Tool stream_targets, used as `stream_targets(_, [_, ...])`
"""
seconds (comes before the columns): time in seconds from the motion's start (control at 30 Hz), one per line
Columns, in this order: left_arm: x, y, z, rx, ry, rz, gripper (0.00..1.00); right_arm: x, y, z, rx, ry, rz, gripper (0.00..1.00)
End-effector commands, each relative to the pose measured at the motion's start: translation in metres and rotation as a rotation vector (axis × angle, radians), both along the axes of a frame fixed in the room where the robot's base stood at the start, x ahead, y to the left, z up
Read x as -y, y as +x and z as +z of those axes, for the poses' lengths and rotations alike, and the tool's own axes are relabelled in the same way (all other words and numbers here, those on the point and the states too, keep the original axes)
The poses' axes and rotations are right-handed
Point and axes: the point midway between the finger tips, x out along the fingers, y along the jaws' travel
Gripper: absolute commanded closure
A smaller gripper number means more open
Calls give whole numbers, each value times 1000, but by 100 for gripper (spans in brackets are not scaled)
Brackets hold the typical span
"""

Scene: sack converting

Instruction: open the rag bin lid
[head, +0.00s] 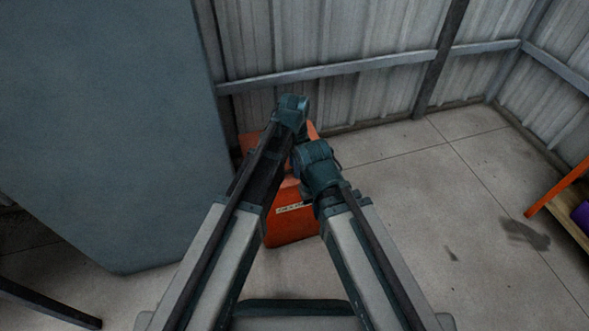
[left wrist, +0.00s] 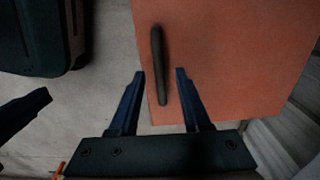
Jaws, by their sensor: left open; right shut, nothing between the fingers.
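The orange rag bin (head: 292,229) stands on the floor by the wall, with a pale label on its front. My arms hide much of its top. In the left wrist view its flat orange lid (left wrist: 220,60) fills the upper right and carries a dark bar handle (left wrist: 157,50). The lid looks down, though its edges are mostly hidden. My left gripper (left wrist: 160,75) is open; the handle's near end shows between its fingers, and contact cannot be told. My right gripper (head: 299,162) is shut and empty, lower, over the bin's right part, its fingers mostly hidden.
A large grey-blue panel (head: 105,120) stands close on the left. A corrugated metal wall (head: 340,50) with a rail is behind the bin. An orange-framed shelf with a purple item (head: 584,213) is at the far right. The concrete floor (head: 440,200) right of the bin is free.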

Motion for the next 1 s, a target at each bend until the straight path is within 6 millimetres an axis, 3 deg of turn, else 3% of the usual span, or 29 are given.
stream_targets(0.2, [0, 0, 1, 0, 0, 0, 54, 0, 0, 1, 0, 0, 0, 100])
stream_targets(0.47, [0, 0, 1, 0, 0, 0, 100, 0, 0, 1, 0, 0, 0, 100])
stream_targets(1.0, [0, 0, 0, 0, 0, 0, 100, 0, 0, 1, 0, 0, 0, 100])
